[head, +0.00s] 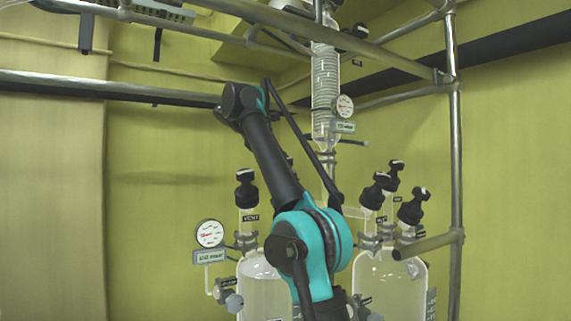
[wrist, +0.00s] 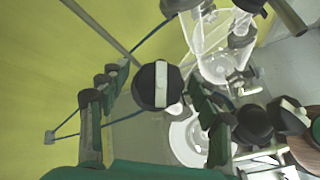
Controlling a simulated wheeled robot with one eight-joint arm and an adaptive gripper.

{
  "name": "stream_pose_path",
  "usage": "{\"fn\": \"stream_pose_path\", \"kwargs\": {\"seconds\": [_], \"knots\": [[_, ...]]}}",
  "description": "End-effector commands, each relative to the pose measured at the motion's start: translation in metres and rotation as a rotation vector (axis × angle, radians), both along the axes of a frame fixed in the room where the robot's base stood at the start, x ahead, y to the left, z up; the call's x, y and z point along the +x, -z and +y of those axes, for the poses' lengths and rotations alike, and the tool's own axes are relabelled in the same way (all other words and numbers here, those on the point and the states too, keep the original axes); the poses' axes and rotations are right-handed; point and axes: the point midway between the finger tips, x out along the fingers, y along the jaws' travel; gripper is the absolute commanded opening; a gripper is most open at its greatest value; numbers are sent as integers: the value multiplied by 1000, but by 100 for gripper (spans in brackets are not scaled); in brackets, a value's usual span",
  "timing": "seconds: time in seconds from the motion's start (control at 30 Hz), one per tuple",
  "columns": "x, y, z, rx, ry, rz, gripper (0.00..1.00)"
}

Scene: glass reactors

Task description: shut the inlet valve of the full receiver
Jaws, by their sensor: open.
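Two glass receivers stand low in the head view, the left receiver (head: 265,295) and the right receiver (head: 395,290). Pale contents show in the left one up to near its shoulder; the right one's level is hard to tell. A black valve knob (head: 246,189) tops the left receiver's neck, and several black knobs (head: 411,207) top the right one. In the wrist view my gripper (wrist: 156,98) is open, its green-and-dark fingers either side of a black knob with a white stripe (wrist: 158,72), with gaps on both sides. My arm hides the gripper in the head view.
A round gauge (head: 209,233) stands left of the left receiver. A glass coil condenser (head: 325,80) with another gauge (head: 344,106) hangs above. Metal pipes (head: 455,150) frame the right and top. Glassware (wrist: 215,50) and more knobs (wrist: 253,124) crowd the wrist view's right; its left is mostly bare wall.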

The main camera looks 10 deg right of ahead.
Motion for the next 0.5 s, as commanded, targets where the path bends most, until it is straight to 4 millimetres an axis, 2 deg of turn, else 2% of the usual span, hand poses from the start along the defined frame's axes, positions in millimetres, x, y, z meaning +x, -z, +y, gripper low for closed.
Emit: {"fn": "stream_pose_path", "kwargs": {"seconds": [0.27,0.5], "knots": [[0,0,0,-16,-27,4,63],[-1,0,0,-81,-137,26,63]]}}
